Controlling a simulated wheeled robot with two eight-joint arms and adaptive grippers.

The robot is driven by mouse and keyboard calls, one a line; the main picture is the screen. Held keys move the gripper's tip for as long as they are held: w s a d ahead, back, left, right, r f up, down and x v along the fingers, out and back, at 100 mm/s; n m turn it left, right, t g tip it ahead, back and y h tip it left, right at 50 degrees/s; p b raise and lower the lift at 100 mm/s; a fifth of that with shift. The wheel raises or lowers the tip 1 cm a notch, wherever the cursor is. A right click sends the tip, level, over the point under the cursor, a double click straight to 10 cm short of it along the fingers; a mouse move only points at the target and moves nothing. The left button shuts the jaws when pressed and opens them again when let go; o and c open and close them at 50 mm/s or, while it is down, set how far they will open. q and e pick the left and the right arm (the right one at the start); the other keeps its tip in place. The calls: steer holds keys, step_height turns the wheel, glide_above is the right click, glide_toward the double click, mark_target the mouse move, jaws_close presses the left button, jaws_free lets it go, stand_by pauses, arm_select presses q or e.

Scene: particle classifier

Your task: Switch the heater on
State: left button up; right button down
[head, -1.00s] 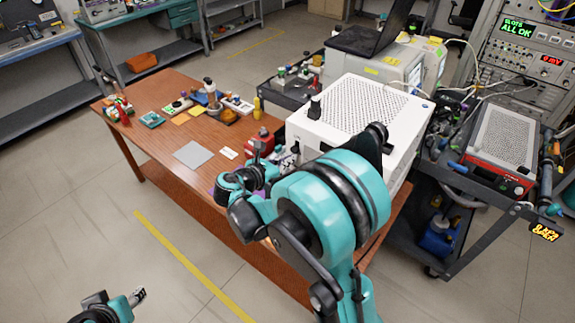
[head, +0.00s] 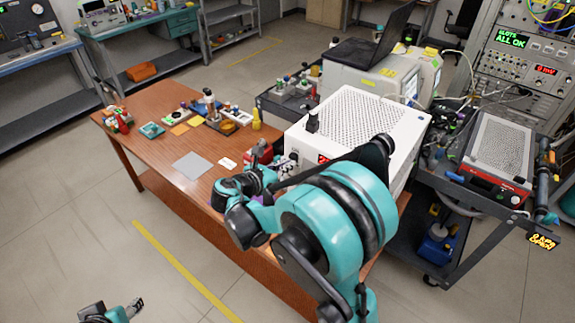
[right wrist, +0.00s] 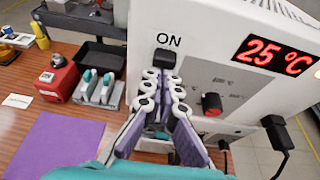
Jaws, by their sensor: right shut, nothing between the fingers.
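The heater is a white box with a perforated top (head: 365,112), at the right end of the wooden table in the head view. In the right wrist view, its front (right wrist: 205,45) carries a black rocker switch (right wrist: 165,59) under the label ON, a red display (right wrist: 273,58) reading 25 °C and a red-faced knob (right wrist: 212,104). My right gripper (right wrist: 161,76) is shut and empty, its fingertips just below the switch in the picture. I cannot tell if they touch the panel. My left gripper (head: 135,307) is at the bottom left of the head view, away from the table; its jaws are too small to read.
Left of my right gripper are a red object (right wrist: 58,80), a black tray (right wrist: 100,62) and teal-and-white items (right wrist: 95,88). A purple sheet (right wrist: 52,142) lies on the table. A black plug and cable (right wrist: 278,135) stick out at the right of the front panel.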

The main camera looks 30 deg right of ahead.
step_height(320, 180, down, 4)
steer(key=b, duration=0.4)
steer(key=p+v, duration=0.3)
steer(key=v, duration=0.7)
